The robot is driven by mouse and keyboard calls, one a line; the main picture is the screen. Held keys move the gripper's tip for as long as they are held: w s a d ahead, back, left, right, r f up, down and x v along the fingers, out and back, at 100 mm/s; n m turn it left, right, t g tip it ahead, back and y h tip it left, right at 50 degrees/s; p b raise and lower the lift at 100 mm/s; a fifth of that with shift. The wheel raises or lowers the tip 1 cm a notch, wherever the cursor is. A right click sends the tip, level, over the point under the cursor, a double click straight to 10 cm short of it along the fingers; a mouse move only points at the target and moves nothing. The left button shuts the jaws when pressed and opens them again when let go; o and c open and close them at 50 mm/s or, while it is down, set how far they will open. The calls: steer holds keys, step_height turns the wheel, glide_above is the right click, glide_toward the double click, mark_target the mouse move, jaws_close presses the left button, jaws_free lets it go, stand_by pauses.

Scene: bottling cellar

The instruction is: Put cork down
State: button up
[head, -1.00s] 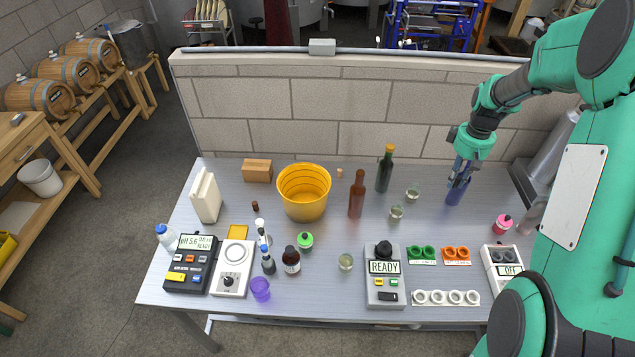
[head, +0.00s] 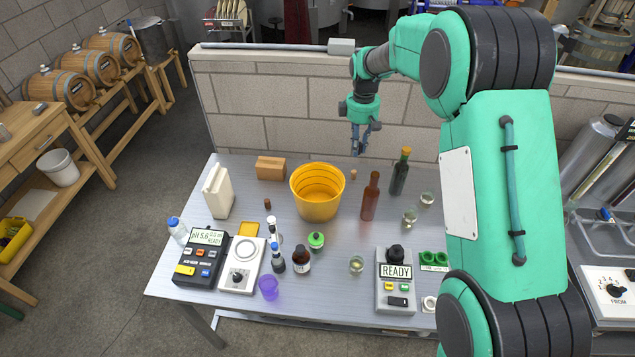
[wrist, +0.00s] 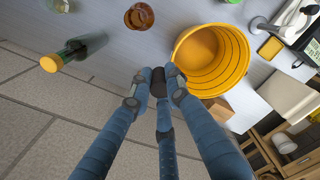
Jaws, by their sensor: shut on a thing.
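My gripper (head: 360,150) hangs above the back edge of the steel table, right of the yellow bucket. In the wrist view its blue fingers (wrist: 160,82) close around a small dark brown piece (wrist: 158,76), apparently the cork; the fingertips partly hide it. In the head view the held piece cannot be made out. A small tan cork-like piece (head: 354,174) stands on the table below the gripper, right of the bucket. A small dark brown stopper-like piece (head: 267,204) stands left of the bucket.
The yellow bucket (head: 317,205), brown bottle (head: 370,198) and green bottle (head: 400,174) stand near the gripper. A wooden block (head: 270,168) lies left of the bucket. A block wall (head: 280,115) rises behind the table (head: 185,325). Small glasses (head: 410,215) stand right of the bottles.

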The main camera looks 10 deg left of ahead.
steer(key=a+n, duration=0.3)
steer(key=a, duration=1.1)
glide_above(317, 198)
steer(key=s, duration=0.3)
step_height(317, 198, down, 18)
steer(key=r, duration=0.1)
steer(key=shift+w+d+f+m, duration=0.1)
steer(key=shift+d+f+m, duration=0.15)
steer(key=shift+f, duration=0.35)
steer(key=shift+f+b, duration=0.3)
steer(key=shift+f, duration=2.8)
steer(key=shift+f, duration=1.9)
steer(key=shift+f, duration=0.1)
